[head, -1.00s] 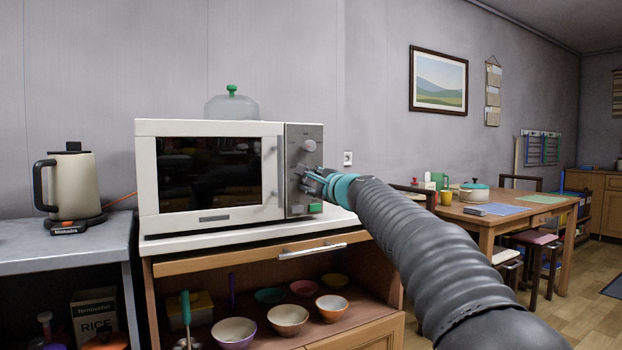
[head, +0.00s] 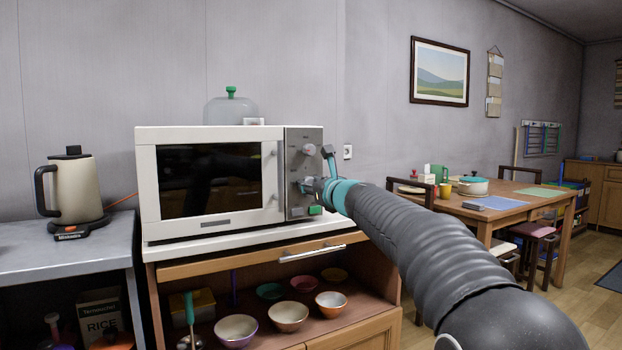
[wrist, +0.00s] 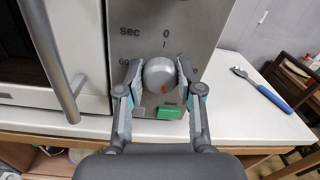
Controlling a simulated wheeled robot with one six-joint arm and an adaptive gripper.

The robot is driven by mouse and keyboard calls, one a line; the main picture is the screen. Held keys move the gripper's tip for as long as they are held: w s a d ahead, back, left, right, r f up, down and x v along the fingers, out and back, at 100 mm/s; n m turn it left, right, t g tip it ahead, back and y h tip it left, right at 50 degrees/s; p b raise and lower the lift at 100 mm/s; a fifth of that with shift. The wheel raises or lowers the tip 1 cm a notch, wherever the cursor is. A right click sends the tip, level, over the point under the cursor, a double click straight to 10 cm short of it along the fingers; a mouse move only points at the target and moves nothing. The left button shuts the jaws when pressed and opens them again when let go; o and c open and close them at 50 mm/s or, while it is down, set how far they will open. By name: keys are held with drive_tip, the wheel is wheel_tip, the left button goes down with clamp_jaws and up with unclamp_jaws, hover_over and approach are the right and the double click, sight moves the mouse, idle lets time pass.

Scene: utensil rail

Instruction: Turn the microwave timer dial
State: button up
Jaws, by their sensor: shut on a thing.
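The white microwave (head: 142,185) stands on the cabinet, with a grey control panel (head: 291,140) at its right. An upper round knob (head: 309,149) shows on the panel in the head view. My gripper (head: 312,186) is at the lower part of the panel. In the wrist view, my gripper (wrist: 160,78) is shut on the lower round grey dial (wrist: 159,72), one finger on each side. The dial has a red mark at its lower right. The panel reads "sec" and "0" above it. A green button (wrist: 170,113) sits just below; it also shows in the head view (head: 315,210).
The microwave door handle (wrist: 55,60) stands out left of my gripper. A blue-handled tool (wrist: 270,95) lies on the white top to the right. A kettle (head: 74,188) stands on the left counter. A dining table (head: 515,203) is at the right.

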drive_tip(key=m+p, duration=0.2)
drive_tip(key=m, duration=0.3)
drive_tip(key=shift+p, duration=0.4)
drive_tip(key=shift+f, duration=0.1)
drive_tip(key=o, duration=1.2)
drive_tip(key=shift+c, duration=0.2)
drive_tip(key=v, duration=1.2)
